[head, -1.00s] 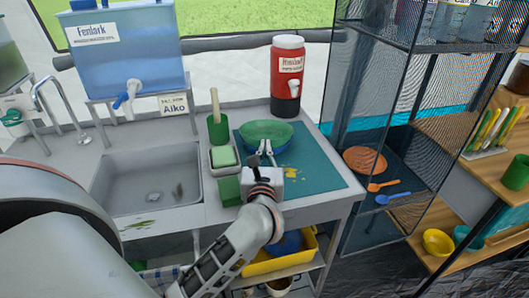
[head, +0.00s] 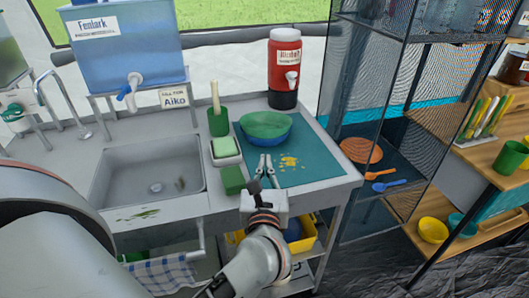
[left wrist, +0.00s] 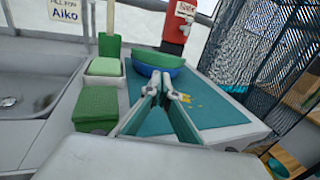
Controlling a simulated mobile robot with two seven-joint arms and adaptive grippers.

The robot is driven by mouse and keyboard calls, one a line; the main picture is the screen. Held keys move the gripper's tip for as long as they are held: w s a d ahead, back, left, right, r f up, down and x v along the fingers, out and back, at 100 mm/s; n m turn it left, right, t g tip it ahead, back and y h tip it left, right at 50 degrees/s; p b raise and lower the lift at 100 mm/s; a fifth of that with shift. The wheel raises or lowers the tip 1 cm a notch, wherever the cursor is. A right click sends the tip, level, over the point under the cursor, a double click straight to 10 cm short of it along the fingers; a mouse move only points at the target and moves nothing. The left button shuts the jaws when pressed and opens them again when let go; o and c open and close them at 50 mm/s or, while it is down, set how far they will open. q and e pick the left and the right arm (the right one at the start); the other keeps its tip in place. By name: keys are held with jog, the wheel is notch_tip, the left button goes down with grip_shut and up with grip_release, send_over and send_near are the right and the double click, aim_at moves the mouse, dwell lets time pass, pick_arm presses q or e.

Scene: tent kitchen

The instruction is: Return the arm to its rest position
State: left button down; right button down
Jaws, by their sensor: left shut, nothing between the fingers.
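My left gripper (head: 265,162) is shut and empty. In the head view it is over the near part of the teal mat (head: 315,172), short of the bowls. A green bowl (head: 266,123) sits in a blue bowl (head: 273,141) at the mat's back left. In the left wrist view the shut fingers (left wrist: 164,84) point toward the green bowl (left wrist: 160,59) and the blue bowl (left wrist: 146,70), with a gap visible in the head view. My right gripper is not in view.
Left of the mat are a sponge holder (head: 227,160), a green block (head: 232,180) and a brush (head: 217,120). The sink (head: 150,185) is further left. A red drink cooler (head: 284,75) stands behind. A mesh shelf (head: 375,100) rises at right. Yellow crumbs (head: 289,162) lie on the mat.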

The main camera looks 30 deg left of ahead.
pick_arm(q)
jog(key=shift+v, duration=1.45)
jog(key=shift+s+a+r+m+t, duration=0.1)
jog(key=shift+s+r+m+t, duration=0.1)
jog(key=shift+r+m+t, duration=0.35)
jog(key=s+d+r+m+t+h+p, duration=0.1)
jog(key=d+r+m+t+h+p, duration=0.25)
jog(key=m, duration=0.95)
jog(key=s+d+f+m+h, duration=0.3)
jog(key=d+f+m+h, duration=0.7)
jog(key=m, duration=0.9)
jog(key=s+a+f+m+g, duration=0.1)
jog(key=s+f+m+g, duration=0.2)
jog(key=f, duration=0.5)
jog(key=s+a+f+m+g+p, duration=0.1)
jog(key=s+a+f+m+g, duration=0.1)
jog(key=s+f+m, duration=0.3)
jog(key=s+a+f+m+g+y, duration=0.1)
jog(key=s+f+m+g, duration=0.3)
jog(key=f, duration=0.6)
jog(key=shift+a+f+m, duration=0.25)
jog(key=shift+f+m, duration=0.05)
jog(key=shift+m, duration=0.65)
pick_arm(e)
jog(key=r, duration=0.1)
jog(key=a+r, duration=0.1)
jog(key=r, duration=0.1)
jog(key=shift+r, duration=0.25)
